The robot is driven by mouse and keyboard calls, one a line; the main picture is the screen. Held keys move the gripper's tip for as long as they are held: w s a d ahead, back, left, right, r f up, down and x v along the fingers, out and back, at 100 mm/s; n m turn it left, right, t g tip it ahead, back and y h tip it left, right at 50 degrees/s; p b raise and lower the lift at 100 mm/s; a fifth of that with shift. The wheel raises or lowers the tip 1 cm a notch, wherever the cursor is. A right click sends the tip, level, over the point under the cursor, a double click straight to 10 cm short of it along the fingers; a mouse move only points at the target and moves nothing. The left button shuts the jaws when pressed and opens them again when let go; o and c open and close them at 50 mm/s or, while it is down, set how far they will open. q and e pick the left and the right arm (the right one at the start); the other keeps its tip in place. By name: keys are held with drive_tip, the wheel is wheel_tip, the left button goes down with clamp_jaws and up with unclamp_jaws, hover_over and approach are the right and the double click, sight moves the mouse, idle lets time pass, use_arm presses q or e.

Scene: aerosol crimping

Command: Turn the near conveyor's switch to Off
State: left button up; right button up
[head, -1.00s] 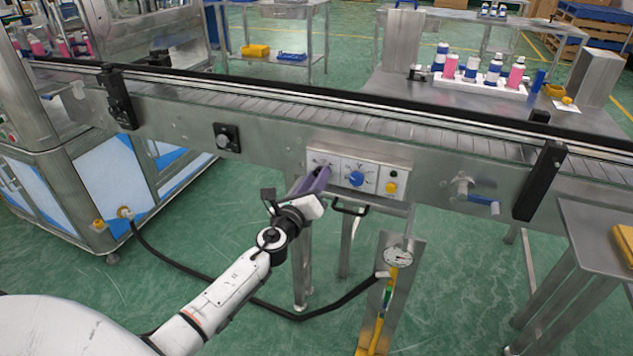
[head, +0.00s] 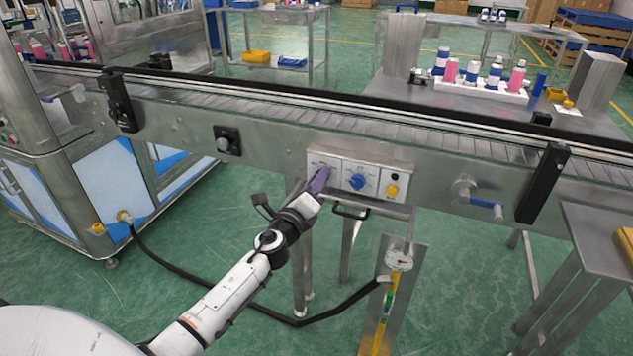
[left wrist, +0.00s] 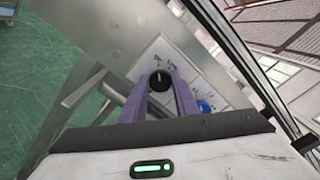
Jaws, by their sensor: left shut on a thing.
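The near conveyor (head: 270,160) carries a control panel (head: 372,170) on its front side. In the left wrist view, a black rotary switch (left wrist: 160,81) with a light pointer line sits on the panel (left wrist: 190,58). My left gripper (head: 322,176) reaches the panel's left part. In the left wrist view its purple fingers (left wrist: 160,88) are shut on the switch, one on each side. In the head view the fingers hide the switch. The labels are too small to read. My right gripper is not in view.
A blue knob (head: 357,182) and a yellow button (head: 392,190) sit right of the switch on the panel. A black handle (head: 350,213) is below. A pressure gauge (head: 399,260) stands lower right. A black hose (head: 250,312) runs below the arm.

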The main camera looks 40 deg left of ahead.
use_arm(q)
drive_tip(key=o, duration=1.1)
drive_tip(key=shift+c, duration=0.2)
drive_tip(key=shift+s, duration=0.1)
drive_tip(key=v, duration=1)
drive_tip(key=shift+d, duration=0.1)
